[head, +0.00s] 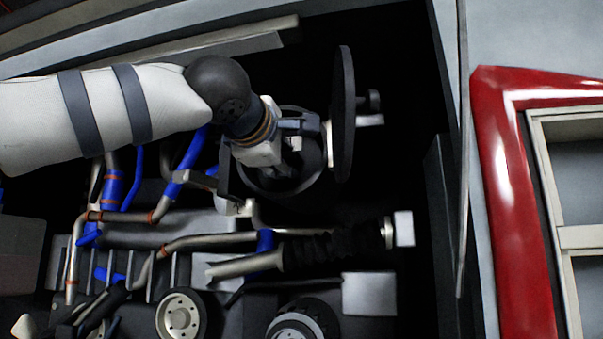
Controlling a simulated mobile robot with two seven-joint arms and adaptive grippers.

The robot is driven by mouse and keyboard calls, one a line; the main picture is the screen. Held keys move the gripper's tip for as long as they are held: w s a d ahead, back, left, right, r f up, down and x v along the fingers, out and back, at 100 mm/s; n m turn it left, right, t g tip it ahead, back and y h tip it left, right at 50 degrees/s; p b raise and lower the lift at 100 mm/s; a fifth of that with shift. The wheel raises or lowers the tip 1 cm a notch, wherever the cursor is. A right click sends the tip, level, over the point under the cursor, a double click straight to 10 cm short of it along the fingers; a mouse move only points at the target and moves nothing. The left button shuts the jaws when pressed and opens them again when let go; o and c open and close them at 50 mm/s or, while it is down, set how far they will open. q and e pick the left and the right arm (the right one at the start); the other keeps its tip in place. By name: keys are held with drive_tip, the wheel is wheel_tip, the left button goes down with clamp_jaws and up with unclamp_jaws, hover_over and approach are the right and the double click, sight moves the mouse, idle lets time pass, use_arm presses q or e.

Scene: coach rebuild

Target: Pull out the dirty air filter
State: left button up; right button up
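My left gripper (292,148) is at the end of the white-sleeved arm from the left, in the upper middle of the head view. It is in front of a dark round opening or cylinder (312,178), which may be the air filter or its housing. The gripper covers much of it. I cannot tell whether the fingers are open or shut, or touch it. A thin black disc (343,115), seen nearly edge-on, stands just right of the gripper, with a small knob and light stub on its far side. It looks like a cover. My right gripper is not in view.
Below are metal pipes with blue sleeves (112,188), a black ribbed hose (335,246) and pulley wheels (180,316). A dark compartment wall (440,210) closes the right side, with a red-framed panel (505,190) beyond. The space right of the disc looks clear.

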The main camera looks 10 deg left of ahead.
use_arm(q)
clamp_jaws()
drive_tip(key=s, duration=2.1)
drive_tip(key=shift+s+a, duration=0.3)
drive_tip(key=shift+a, duration=0.1)
